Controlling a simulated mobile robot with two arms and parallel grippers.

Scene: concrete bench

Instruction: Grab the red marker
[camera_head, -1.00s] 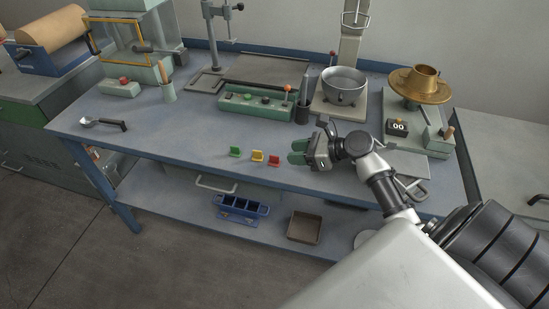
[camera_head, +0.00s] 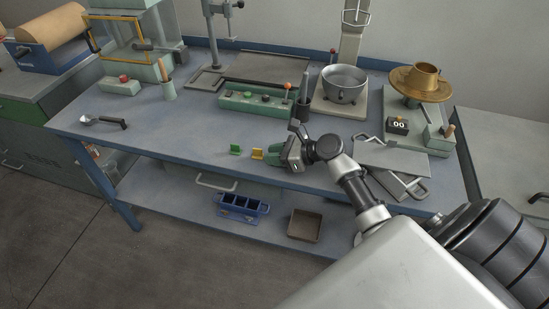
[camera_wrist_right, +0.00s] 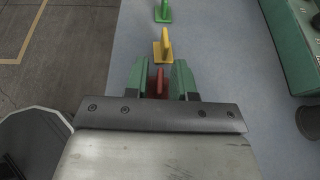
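The red marker (camera_wrist_right: 158,84) shows in the right wrist view, between the two green fingers of my right gripper (camera_wrist_right: 159,80). A finger stands on each side of its upright part, with a gap visible, so the gripper looks open around it. In the head view my right gripper (camera_head: 276,159) is low over the bench's front part and hides the red marker. The yellow marker (camera_head: 257,154) is just left of the fingers, and it also shows ahead of them in the right wrist view (camera_wrist_right: 163,46). My left gripper is in neither view.
The green marker (camera_head: 235,150) stands left of the yellow one on the blue bench (camera_head: 190,135). A green control box (camera_head: 255,102) and a dark cup (camera_head: 303,112) are behind. A grey tray (camera_head: 390,155) lies to the right. The bench's front left is mostly clear.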

